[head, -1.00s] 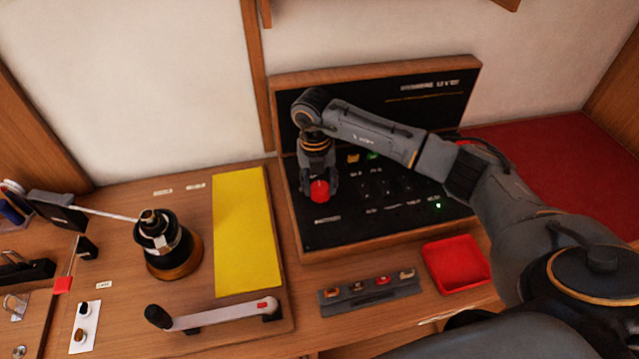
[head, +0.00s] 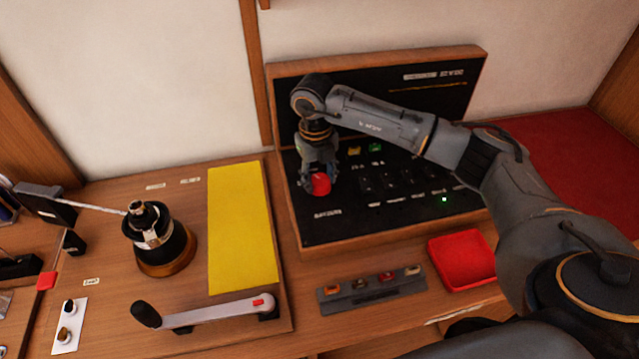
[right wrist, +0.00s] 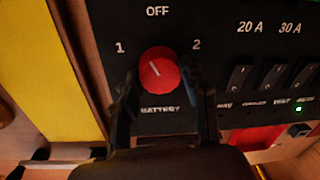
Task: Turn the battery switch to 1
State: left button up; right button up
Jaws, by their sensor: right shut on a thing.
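The battery switch is a red round knob (head: 321,184) low on the left of the black panel (head: 430,105). In the right wrist view the knob (right wrist: 158,76) has "1" to its left, "OFF" above, "2" to its right and "BATTERY" below. Its white pointer line leans up and slightly left, between OFF and 1, nearer OFF. My right gripper (head: 319,178) is shut on the knob, with a dark finger on either side of it in the right wrist view (right wrist: 160,82). My left gripper is not in view.
Rocker switches (right wrist: 255,76) and a lit green light (head: 444,199) sit right of the knob. Below the panel are a fuse strip (head: 372,293) and a red tray (head: 462,260). A winch (head: 160,240), a crank handle (head: 205,315) and a yellow sheet (head: 240,230) lie left.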

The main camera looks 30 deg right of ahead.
aim_at(319, 182)
jog(key=n+b, duration=0.3)
jog(key=n, duration=0.1)
jog(key=shift+f, duration=0.15)
jog(key=shift+n+b, duration=0.95)
jog(key=shift+n, duration=0.35)
jog(key=shift+r, duration=0.2)
jog(key=o, duration=1.2)
jog(key=shift+c, duration=0.2)
notch_tip(319, 182, up, 12)
jog(key=shift+s+a, duration=0.2)
jog(key=shift+a, duration=0.05)
